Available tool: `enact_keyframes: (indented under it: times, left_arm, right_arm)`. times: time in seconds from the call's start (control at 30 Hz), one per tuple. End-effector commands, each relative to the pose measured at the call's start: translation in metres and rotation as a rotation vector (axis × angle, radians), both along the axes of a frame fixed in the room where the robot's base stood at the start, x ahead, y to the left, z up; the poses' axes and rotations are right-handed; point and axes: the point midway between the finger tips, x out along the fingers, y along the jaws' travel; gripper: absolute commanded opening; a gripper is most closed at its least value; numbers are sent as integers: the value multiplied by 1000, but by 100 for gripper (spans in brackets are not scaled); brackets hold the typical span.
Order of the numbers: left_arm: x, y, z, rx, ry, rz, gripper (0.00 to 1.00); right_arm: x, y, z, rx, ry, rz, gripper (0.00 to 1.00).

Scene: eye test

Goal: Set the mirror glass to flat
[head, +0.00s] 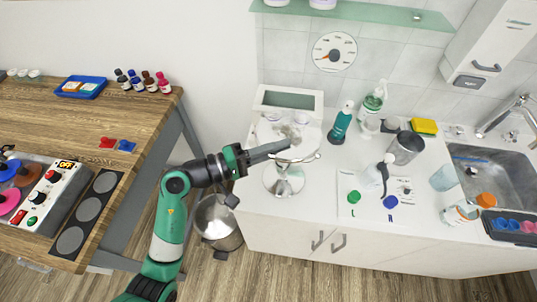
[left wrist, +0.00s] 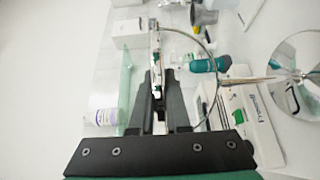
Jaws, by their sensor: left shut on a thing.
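The round mirror glass (head: 305,144) stands on a chrome stem with a round, shiny base (head: 283,184) on the white counter. It faces partly upward in the head view; I cannot tell its exact tilt. My left gripper (head: 284,147) reaches in from the left and is shut on the mirror glass at its rim. In the left wrist view, the fingers (left wrist: 157,85) are at the rim, and the thin ring of the mirror glass (left wrist: 214,65) curves to their right. The fingers hide part of the rim. My right gripper is not in view.
A teal bottle (head: 341,124) and a soap dispenser (head: 374,98) stand right of the mirror. A white box (head: 290,98) is behind it. A glass shelf (head: 360,12) is on the wall above. A bin (head: 217,222) stands on the floor left of the counter.

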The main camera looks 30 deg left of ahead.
Motion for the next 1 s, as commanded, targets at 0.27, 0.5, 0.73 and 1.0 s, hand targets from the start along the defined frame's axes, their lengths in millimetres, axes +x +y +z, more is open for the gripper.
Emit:
enact_keyframes:
  times: [0.27, 0.5, 0.73, 1.0]
  left_arm:
    - [1, -2, -2, -5, -18, -2, 0]
    - [1, -2, -2, -5, -16, -2, 0]
    - [1, -2, -1, -6, -17, -3, 44]
    - [-1, 0, -1, -6, -17, -3, 44]
  right_arm:
    - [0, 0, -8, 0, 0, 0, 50]
    - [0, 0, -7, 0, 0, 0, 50]
    - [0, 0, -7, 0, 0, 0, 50]
    - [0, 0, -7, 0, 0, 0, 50]
